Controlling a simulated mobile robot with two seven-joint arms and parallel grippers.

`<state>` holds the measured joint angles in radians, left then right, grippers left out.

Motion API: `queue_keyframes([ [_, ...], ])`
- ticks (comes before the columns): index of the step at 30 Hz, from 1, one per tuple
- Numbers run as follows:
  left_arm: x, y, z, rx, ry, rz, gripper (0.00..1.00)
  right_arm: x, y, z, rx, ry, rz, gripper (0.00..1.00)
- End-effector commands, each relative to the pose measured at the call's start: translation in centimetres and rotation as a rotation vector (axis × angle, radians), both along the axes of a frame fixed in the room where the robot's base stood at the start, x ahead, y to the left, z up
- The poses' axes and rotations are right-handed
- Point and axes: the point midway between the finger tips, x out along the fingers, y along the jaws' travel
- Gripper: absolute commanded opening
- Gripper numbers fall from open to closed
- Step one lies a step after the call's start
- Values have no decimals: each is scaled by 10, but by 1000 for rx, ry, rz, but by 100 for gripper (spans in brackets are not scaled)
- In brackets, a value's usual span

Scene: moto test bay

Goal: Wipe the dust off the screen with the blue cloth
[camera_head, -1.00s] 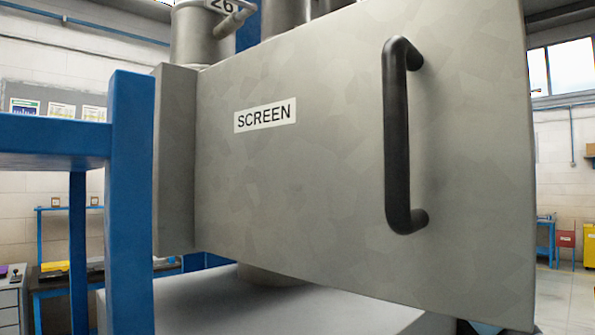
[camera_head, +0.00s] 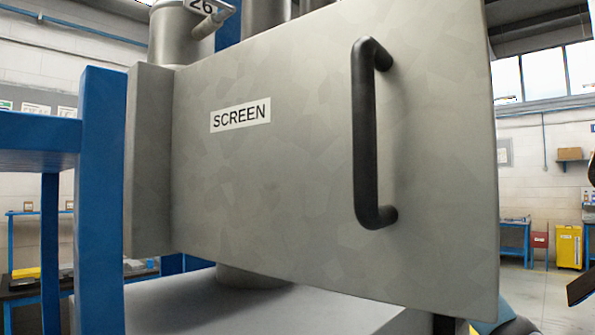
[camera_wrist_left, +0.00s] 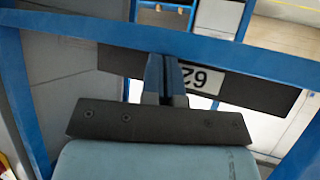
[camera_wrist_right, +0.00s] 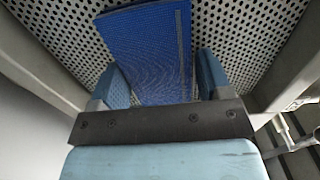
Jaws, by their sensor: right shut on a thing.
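A grey metal panel (camera_head: 300,170) labelled SCREEN fills the middle of the head view, with a black vertical handle (camera_head: 366,130) on its right part. Its surface is faintly patchy; I cannot tell whether that is dust. My right gripper (camera_wrist_right: 165,85) is shut on the blue cloth (camera_wrist_right: 150,45), which extends ahead of the fingers. A perforated metal sheet (camera_wrist_right: 240,35) is behind the cloth; I cannot tell whether they touch. My left gripper (camera_wrist_left: 165,75) has its fingers together with nothing visible between them, near a number plate (camera_wrist_left: 205,78). Neither gripper shows in the head view.
A blue frame (camera_head: 100,190) stands close at the left of the panel. A grey base (camera_head: 200,305) is below it. Blue bars (camera_wrist_left: 200,38) cross close around my left gripper. A yellow cabinet (camera_head: 569,247) stands far right, with open floor before it.

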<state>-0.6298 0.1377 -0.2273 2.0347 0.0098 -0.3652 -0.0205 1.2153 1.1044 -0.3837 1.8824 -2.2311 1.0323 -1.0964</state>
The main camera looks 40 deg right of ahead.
Motion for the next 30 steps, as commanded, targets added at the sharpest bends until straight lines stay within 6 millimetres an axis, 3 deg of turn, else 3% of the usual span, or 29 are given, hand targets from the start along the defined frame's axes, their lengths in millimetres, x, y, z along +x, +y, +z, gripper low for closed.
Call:
queue_keyframes([
  [10,-1,-1,-6,-1,6,0,0,-3,-1,-3,0,2,-1,53],
  [24,0,-1,-11,-9,-19,1,0,-50,-5,-4,-1,1,-1,53],
  [30,0,-1,-11,-10,-24,1,0,-60,-5,-3,0,0,0,53],
])
